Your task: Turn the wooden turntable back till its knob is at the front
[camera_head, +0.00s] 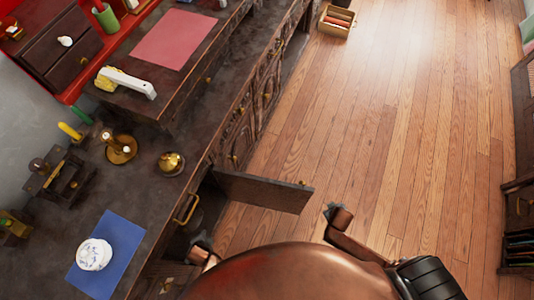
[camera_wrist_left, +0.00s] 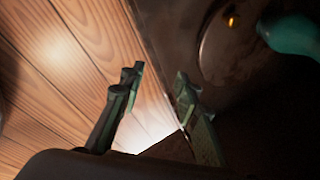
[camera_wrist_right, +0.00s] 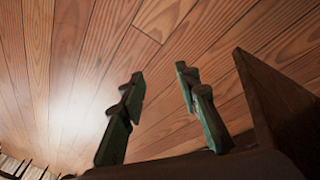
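The wooden turntable (camera_wrist_left: 218,58) shows in the left wrist view as a dark round disc at the upper right, in shadow. A small gold-orange spot (camera_wrist_left: 231,21), perhaps its knob, is near its top edge there. A teal rounded object (camera_wrist_left: 291,36) is at the disc's right, cut off by the frame. My left gripper (camera_wrist_left: 157,80) is open and empty, with its fingertips apart from the disc; in the head view it is low by the cabinet opening (camera_head: 201,247), partly hidden by my body. My right gripper (camera_wrist_right: 160,80) is open and empty over the floor.
An open wooden cabinet door (camera_head: 262,191) juts out from the dark counter (camera_head: 190,130). A wooden panel (camera_wrist_right: 275,105) stands right of my right gripper. A white lidded pot (camera_head: 94,254) sits on a blue mat (camera_head: 125,237). Wooden floor (camera_head: 380,120) is clear to the right.

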